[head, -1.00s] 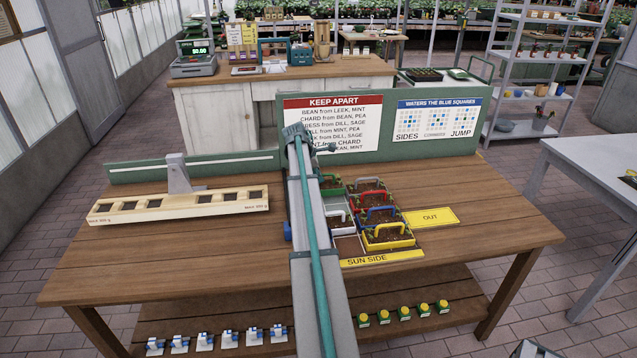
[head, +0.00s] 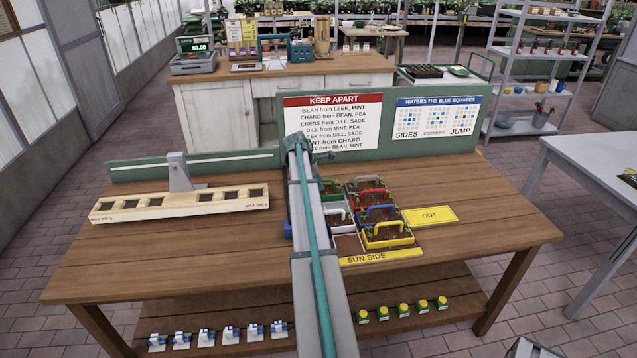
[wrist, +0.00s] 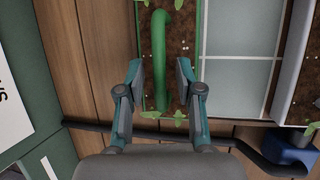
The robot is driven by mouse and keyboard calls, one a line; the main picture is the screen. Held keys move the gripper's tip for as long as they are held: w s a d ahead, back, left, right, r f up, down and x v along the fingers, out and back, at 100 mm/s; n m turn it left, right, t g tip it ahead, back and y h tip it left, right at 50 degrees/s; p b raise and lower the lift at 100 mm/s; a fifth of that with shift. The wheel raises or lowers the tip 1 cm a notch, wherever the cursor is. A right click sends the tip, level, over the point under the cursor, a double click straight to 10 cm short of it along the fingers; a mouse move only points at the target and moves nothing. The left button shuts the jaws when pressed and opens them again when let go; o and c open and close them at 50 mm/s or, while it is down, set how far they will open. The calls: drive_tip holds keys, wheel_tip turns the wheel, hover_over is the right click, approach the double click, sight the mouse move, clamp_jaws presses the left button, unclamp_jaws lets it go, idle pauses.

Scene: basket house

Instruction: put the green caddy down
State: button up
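The green caddy (wrist: 198,55) holds dark soil and seedlings, and its thick green handle (wrist: 160,50) runs between my fingers in the wrist view. My gripper (wrist: 158,72) is open, with a finger on either side of the handle and a visible gap to each. The caddy also shows in the head view (head: 331,187), at the back left of the caddy group, partly hidden by my arm. It appears to sit in the tray, though its underside is hidden. In the head view my fingers are hidden.
A pale empty-looking cell (wrist: 240,85) lies beside the green caddy. Red, blue, white and yellow caddies (head: 388,236) stand close by. A green backboard with signs (head: 332,122) rises behind. A wooden balance-like beam (head: 180,203) is at left; a yellow OUT mat (head: 430,215) is at right.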

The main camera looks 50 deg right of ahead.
drive_tip(key=b+v, duration=0.3)
drive_tip(key=v, duration=0.9)
drive_tip(key=shift+r, duration=0.2)
drive_tip(key=shift+s+f, duration=0.1)
